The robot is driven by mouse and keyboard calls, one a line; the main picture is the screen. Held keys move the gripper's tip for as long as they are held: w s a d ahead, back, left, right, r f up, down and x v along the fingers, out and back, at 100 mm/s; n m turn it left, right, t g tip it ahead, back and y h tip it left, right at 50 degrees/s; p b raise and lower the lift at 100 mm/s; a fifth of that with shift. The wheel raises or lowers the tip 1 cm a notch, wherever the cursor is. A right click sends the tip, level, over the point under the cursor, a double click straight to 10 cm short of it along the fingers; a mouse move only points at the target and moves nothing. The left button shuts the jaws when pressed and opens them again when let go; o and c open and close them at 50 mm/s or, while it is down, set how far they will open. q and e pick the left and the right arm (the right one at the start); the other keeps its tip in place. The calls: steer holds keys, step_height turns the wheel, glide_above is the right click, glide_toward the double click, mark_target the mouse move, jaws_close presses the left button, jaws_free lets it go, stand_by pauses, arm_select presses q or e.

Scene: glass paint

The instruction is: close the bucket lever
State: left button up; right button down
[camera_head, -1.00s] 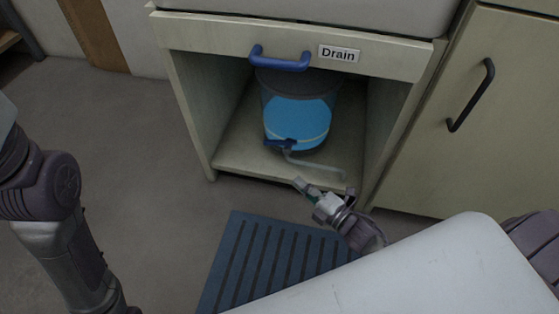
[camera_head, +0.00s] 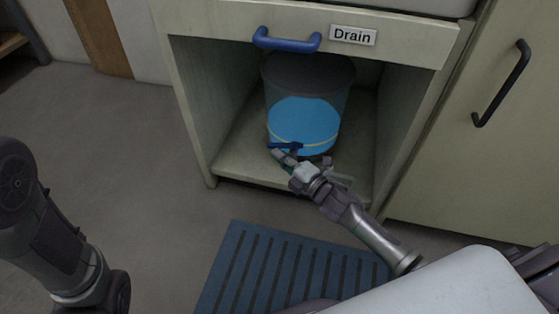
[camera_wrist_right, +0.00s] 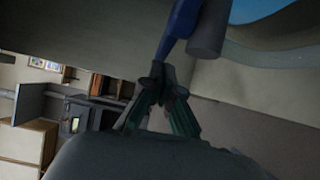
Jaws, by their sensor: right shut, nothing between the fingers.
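The clear bucket (camera_head: 306,105) with blue liquid stands in the open cabinet bay under the "Drain" label. Its blue lever (camera_head: 285,145) sits on the spout at the bucket's lower front. In the right wrist view the lever (camera_wrist_right: 181,26) is a blue bar beside a grey cylinder of the spout. My right gripper (camera_head: 277,155) is shut and empty, with its fingertips at or just below the lever; in the right wrist view the fingertips (camera_wrist_right: 163,72) meet at the lever's lower end. I cannot tell whether they touch. My left arm shows at the left; its gripper is out of view.
A blue handle (camera_head: 287,44) juts out above the bay. The cabinet's side walls stand close on both sides. A blue slatted mat (camera_head: 270,262) lies on the floor in front.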

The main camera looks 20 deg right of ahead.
steer(key=shift+w+d, duration=0.1)
steer(key=shift+w, duration=0.1)
steer(key=shift+w+r+p, duration=0.2)
steer(key=shift+w+p, duration=0.2)
steer(key=shift+p, duration=0.2)
steer(key=shift+w+a, duration=0.2)
steer(key=shift+w, duration=0.05)
steer(key=shift+f, duration=0.15)
